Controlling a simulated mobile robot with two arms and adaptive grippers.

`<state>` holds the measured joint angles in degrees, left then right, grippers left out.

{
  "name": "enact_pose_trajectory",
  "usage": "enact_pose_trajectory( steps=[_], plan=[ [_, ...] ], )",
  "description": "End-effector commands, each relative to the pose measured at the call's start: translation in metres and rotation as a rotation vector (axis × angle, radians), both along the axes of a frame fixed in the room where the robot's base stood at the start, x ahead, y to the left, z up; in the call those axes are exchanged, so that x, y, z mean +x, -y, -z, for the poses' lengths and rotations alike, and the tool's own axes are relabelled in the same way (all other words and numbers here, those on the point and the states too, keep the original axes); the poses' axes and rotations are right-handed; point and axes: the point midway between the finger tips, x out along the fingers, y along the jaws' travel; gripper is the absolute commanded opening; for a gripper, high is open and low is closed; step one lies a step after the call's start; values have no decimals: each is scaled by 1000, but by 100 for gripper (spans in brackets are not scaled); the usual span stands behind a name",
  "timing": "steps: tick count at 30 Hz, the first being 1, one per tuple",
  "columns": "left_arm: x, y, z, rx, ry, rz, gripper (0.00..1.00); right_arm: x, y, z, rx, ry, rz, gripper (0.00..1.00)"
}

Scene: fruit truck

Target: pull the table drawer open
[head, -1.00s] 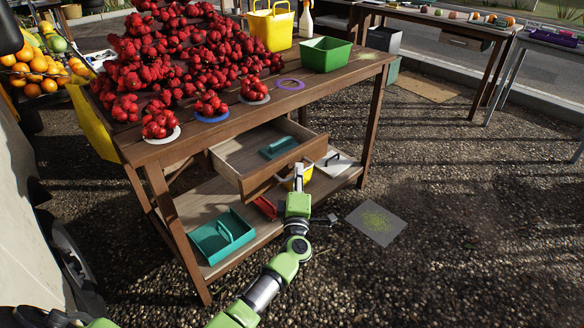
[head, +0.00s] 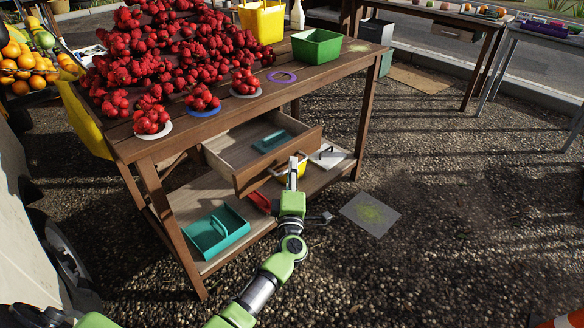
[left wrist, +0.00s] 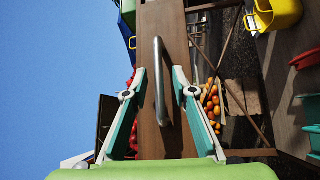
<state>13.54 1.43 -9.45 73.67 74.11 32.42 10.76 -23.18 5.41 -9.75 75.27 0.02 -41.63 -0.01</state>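The wooden table (head: 215,122) has a drawer (head: 226,152) pulled out at its front, with its inside visible. A teal item (head: 272,142) lies in the drawer. My left gripper (head: 299,168) is just in front of the drawer front, near its right half. In the left wrist view, the metal bar handle (left wrist: 159,90) runs along the brown drawer front (left wrist: 152,22). The fingers of my left gripper (left wrist: 160,74) are spread, one on each side of the handle, with gaps between. My right gripper does not show.
Red fruit piles (head: 180,60), a green bin (head: 317,46) and a yellow container (head: 263,24) stand on the tabletop. The lower shelf holds a teal tray (head: 232,228). A grey mat (head: 355,220) lies on the gravel. The ground to the right is mostly clear.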

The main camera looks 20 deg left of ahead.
Motion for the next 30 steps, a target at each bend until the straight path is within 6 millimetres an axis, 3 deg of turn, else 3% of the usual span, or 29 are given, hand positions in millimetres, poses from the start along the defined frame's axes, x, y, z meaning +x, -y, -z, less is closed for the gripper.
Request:
enact_pose_trajectory(
  steps=[9,15,30],
  plan=[
    [-61,24,11,-3,-4,-1,25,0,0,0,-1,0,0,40],
    [-88,35,14,-2,-2,-1,25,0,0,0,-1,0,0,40],
    [-97,39,15,-1,-2,-1,25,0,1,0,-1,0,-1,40]
  ],
)
